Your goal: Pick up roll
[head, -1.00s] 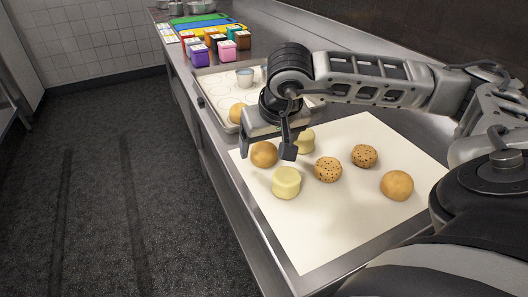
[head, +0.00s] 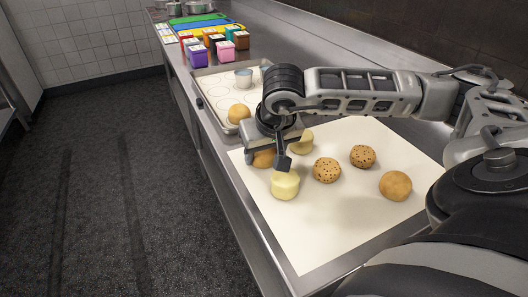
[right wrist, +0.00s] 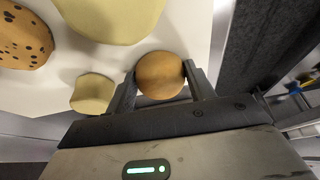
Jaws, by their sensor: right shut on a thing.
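My right gripper (head: 265,161) is shut around a round golden-brown roll (head: 263,160) at the left edge of the white sheet (head: 310,240). In the right wrist view the roll (right wrist: 160,75) sits between the two fingers of the gripper (right wrist: 158,85). In the head view the gripper hides part of the roll, and I cannot tell whether it is off the sheet. Another golden-brown roll (head: 396,185) lies at the sheet's right. Two speckled rolls (head: 326,170) (head: 362,156) lie in the middle. My left gripper is not in view.
Two pale yellow rounds (head: 285,184) (head: 301,143) stand close beside the gripper. Colored boxes (head: 197,54) stand farther back. The sheet's front is clear.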

